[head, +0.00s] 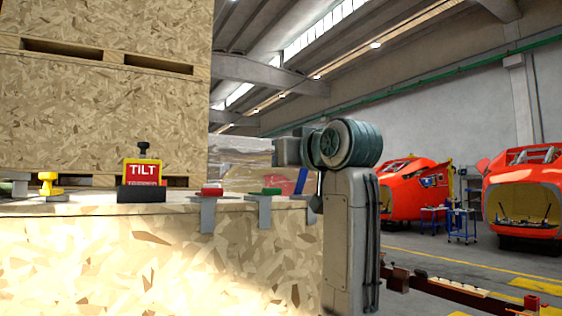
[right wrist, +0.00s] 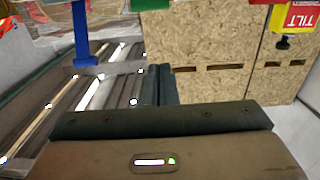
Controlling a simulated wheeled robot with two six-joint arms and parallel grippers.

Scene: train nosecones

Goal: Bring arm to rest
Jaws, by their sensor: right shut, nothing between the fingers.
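My right arm (head: 350,220) stands upright in the middle of the head view, with a dark green joint (head: 350,143) at its top. Its gripper cannot be made out clearly there, as the arm hides what lies behind the joint. In the right wrist view, which is upside down, my right gripper (right wrist: 158,68) shows its two dark fingers side by side, shut and empty. My left arm and left gripper are not in view.
A chipboard crate (head: 255,265) fills the lower left, with stacked crates (head: 100,105) behind. On its top stand a red TILT indicator (head: 142,172), a yellow-handled piece (head: 47,183), and red (head: 212,191) and green (head: 271,191) clamps.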

